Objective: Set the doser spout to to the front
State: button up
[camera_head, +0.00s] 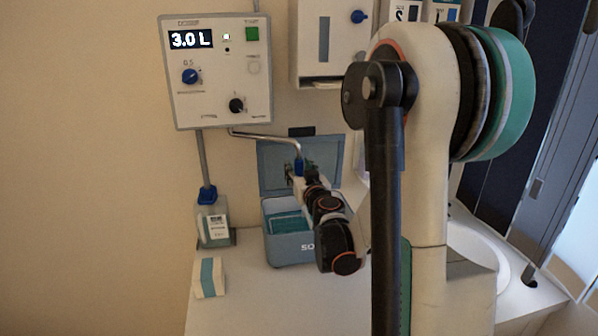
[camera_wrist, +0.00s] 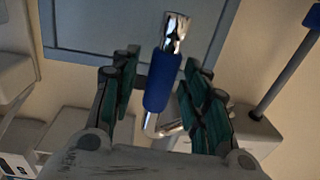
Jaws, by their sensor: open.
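The doser (camera_head: 218,70) is a white wall box whose display reads 3.0 L. Its chrome spout (camera_head: 262,136) comes out below the box and reaches right, ending in a downturned tip with a blue sleeve (camera_head: 299,165). In the wrist view the blue sleeve (camera_wrist: 163,82) and the chrome spout end (camera_wrist: 175,32) stand between the fingers of my gripper (camera_wrist: 160,85). The fingers are open on either side, with a visible gap by the left finger; contact on the right is unclear. In the head view my gripper (camera_head: 299,174) is at the spout's end, partly hidden by my wrist.
Below the spout an open blue-grey box (camera_head: 285,250) stands on the white counter (camera_head: 240,300), its lid (camera_head: 275,160) raised behind. A bottle (camera_head: 214,225) and a small white-teal box (camera_head: 208,278) stand left. A dispenser (camera_head: 322,45) hangs above; a sink (camera_head: 475,260) is right.

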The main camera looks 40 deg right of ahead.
jog(key=shift+w, duration=0.1)
grip_shut()
jog(key=s+a+m+g+h+b, duration=0.1)
jog(key=a+m+g+h, duration=0.9)
jog(key=a, duration=1.2)
jog(key=shift+s+g+h+b, duration=0.25)
jog(key=shift+g+b, duration=0.25)
jog(key=shift+g, duration=0.3)
jog(key=shift+m, duration=0.3)
